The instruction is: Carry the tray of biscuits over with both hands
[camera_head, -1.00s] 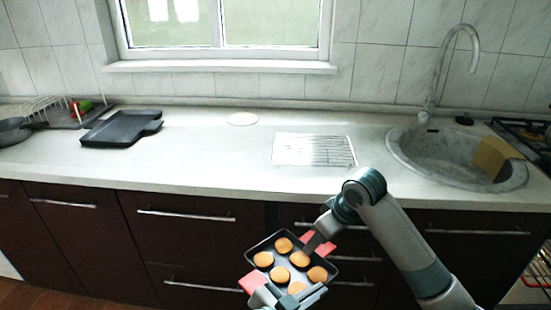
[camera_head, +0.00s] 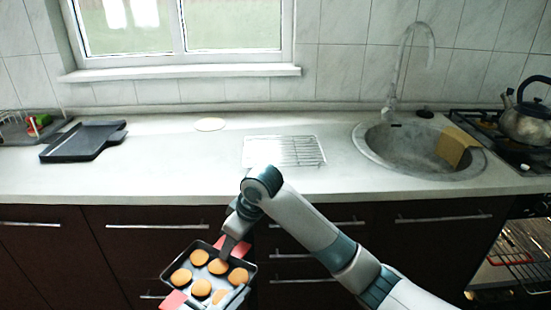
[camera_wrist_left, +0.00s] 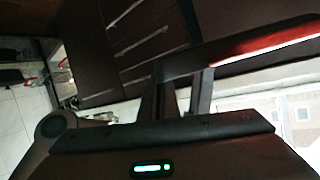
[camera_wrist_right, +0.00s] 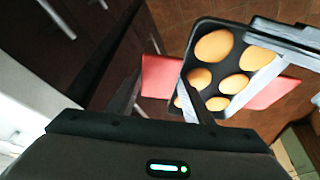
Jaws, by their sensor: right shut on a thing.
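The tray (camera_head: 170,277) is dark, with red grips at two opposite sides, and carries several round golden biscuits (camera_head: 199,257). It hangs in the air in front of the drawers, low in the head view. My right gripper (camera_head: 228,246) is shut on its far side, by a red grip; the right wrist view shows the tray (camera_wrist_right: 188,62) beyond the fingers. My left gripper (camera_head: 228,298) is at the near side, partly cut off by the frame. In the left wrist view its fingers (camera_wrist_left: 181,78) meet the tray's dark edge (camera_wrist_left: 240,45); the exact contact is hard to see.
The pale counter (camera_head: 215,165) runs behind the tray. On it are a dark flat tray (camera_head: 82,142), a pale round disc (camera_head: 210,124) and a wire rack (camera_head: 285,151). The sink (camera_head: 415,150) and a kettle (camera_head: 527,122) on the hob are at right. The counter's middle left is clear.

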